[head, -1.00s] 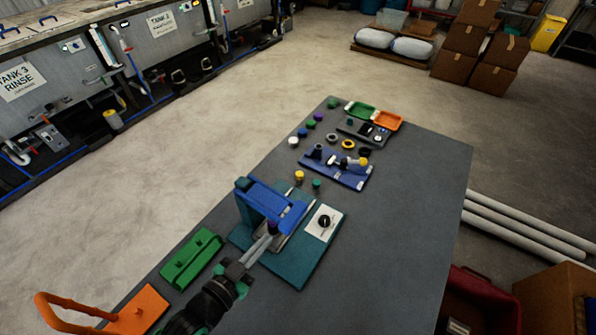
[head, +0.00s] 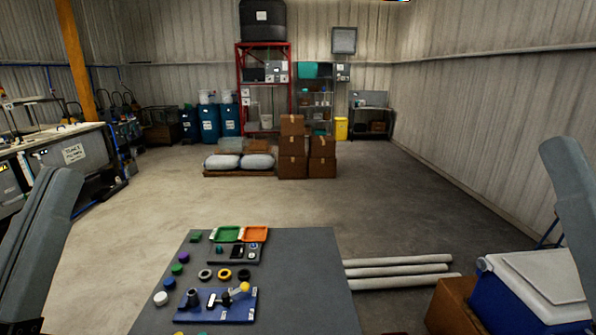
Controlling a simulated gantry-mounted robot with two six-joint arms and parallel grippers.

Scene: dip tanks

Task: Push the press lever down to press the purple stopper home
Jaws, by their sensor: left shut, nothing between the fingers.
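Neither of my grippers shows; only grey links of my arms show at the left and right edges.
A blue fixture (head: 240,312) with a yellow-ended part lies on the table. A green tray (head: 227,234) and an orange tray (head: 256,234) stand at its far end. White pipes (head: 400,271) and a blue cooler (head: 510,300) are to the right.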

